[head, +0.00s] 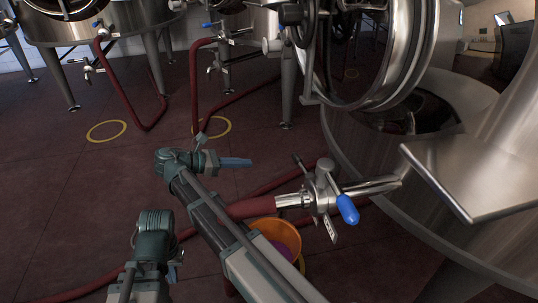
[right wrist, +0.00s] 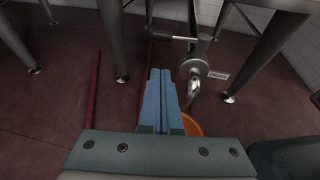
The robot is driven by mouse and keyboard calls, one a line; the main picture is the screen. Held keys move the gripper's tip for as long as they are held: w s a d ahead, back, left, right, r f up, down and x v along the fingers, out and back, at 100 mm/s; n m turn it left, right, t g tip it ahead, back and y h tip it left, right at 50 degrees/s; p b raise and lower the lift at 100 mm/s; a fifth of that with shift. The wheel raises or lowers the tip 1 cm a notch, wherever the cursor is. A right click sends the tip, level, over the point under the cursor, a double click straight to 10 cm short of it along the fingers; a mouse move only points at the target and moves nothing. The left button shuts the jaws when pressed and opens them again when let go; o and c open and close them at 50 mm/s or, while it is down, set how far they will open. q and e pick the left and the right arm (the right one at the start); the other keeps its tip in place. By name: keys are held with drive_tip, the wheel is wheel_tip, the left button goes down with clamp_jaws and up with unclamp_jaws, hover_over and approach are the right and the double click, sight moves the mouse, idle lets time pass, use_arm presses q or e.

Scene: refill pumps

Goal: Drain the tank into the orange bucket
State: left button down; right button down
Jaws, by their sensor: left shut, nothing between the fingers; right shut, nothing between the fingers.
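The steel tank (head: 370,160) stands at the right with its round hatch swung open. Its outlet valve (head: 322,195) has a blue handle (head: 347,208) and a red hose end beside it. The orange bucket (head: 280,233) is on the floor below the valve, partly hidden by my arm, with something purple inside. In the right wrist view, the bucket's rim (right wrist: 192,125) shows below a metal spout with a DRAIN tag (right wrist: 218,75). My right gripper (head: 236,162) is shut and empty, left of the valve and apart from it. My left gripper (head: 174,270) is shut and empty at the lower left.
Red hoses (head: 110,284) run across the dark red floor. Other tanks with legs, valves and hoses stand at the back left. Yellow rings (head: 106,131) mark the floor. A flat metal plate (head: 475,180) juts out at the right. The floor at left is mostly clear.

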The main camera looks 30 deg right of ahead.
drive_tip(key=b, duration=0.3)
approach(293, 158)
wheel_tip(293, 158, down, 3)
drive_tip(key=d, duration=0.2)
drive_tip(key=shift+s+d+r, duration=0.1)
drive_tip(key=shift+s+d, duration=0.05)
drive_tip(key=shift+d, duration=0.55)
drive_tip(key=shift+s+d+r, duration=0.1)
drive_tip(key=shift+s+d, duration=0.1)
drive_tip(key=shift+d, duration=0.5)
drive_tip(key=shift+s+d+r, duration=0.1)
drive_tip(key=shift+s+d, duration=0.05)
drive_tip(key=shift+d, duration=0.5)
drive_tip(key=shift+w+d, duration=0.25)
drive_tip(key=shift+d, duration=0.65)
drive_tip(key=shift+a, duration=0.1)
